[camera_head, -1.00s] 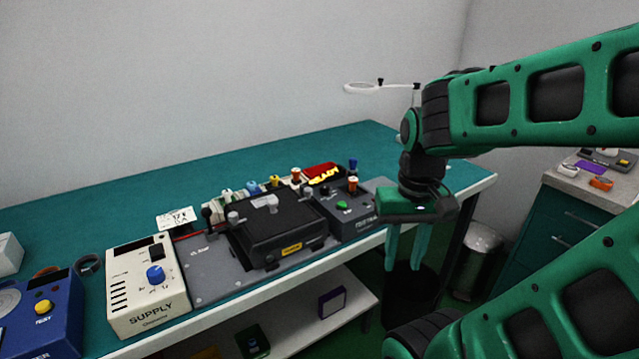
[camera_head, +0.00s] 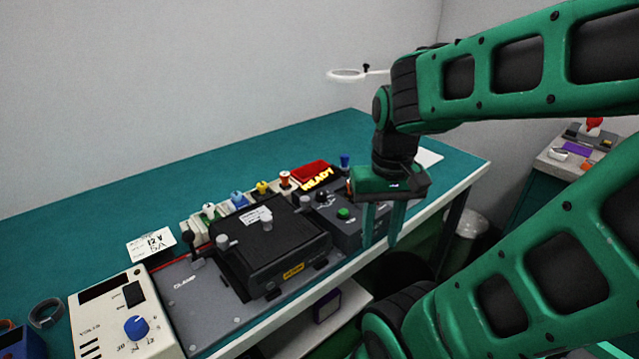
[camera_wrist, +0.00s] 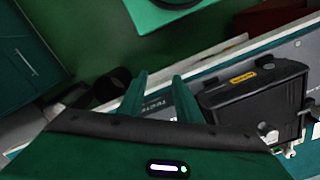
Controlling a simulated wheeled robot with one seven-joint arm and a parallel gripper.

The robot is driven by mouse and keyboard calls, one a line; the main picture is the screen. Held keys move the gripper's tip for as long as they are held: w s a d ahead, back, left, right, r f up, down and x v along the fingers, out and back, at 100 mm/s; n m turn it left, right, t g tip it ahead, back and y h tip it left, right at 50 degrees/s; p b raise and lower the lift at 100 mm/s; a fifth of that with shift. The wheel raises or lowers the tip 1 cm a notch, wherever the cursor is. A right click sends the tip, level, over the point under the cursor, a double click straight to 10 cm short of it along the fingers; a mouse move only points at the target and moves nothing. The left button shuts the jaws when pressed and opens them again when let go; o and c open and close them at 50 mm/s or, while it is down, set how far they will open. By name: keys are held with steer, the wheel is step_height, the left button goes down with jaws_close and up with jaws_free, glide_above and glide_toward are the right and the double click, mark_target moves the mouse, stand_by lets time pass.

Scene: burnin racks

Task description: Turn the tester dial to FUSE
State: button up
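The dark grey tester (camera_head: 345,233) sits at the right end of the fixture on the bench, with a lit yellow READY display (camera_head: 317,180). A small black knob (camera_head: 322,196) on its top looks like the dial; its setting is too small to read. A green button (camera_head: 343,213) is in front of the knob. My gripper (camera_head: 383,238) points down at the tester's right front side, and its fingers hide part of it. The fingers are apart with nothing between them. In the wrist view, my gripper (camera_wrist: 160,78) is also open and empty, and the dial cannot be made out.
A black box (camera_head: 270,250) with a yellow label stands left of the tester, beside a clamp lever (camera_head: 190,240). The cream supply (camera_head: 110,335) with a blue knob is further left. Coloured posts (camera_head: 262,188) line the back. The bench's back right is clear.

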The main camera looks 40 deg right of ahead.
mark_target(320, 192)
steer(key=shift+o, duration=1.2)
steer(key=shift+s+d+r, duration=0.1)
steer(key=shift+s+r, duration=0.15)
steer(key=shift+s, duration=0.05)
steer(key=w+r+m, duration=0.1)
steer(key=w+r, duration=0.1)
steer(key=w, duration=0.1)
steer(key=w+r+m, duration=0.1)
steer(key=w+r, duration=0.1)
steer(key=w, duration=0.1)
steer(key=w+d+r+m, duration=0.1)
steer(key=w+m, duration=0.1)
steer(key=w, duration=0.1)
steer(key=shift+r, duration=0.4)
steer(key=w+r+m, duration=0.4)
steer(key=w+m, duration=0.1)
steer(key=w, duration=0.6)
steer(key=f, duration=1)
steer(key=shift+w+a+f, duration=0.1)
steer(key=shift+w+a, duration=0.05)
steer(key=shift+a, duration=0.25)
jaws_close()
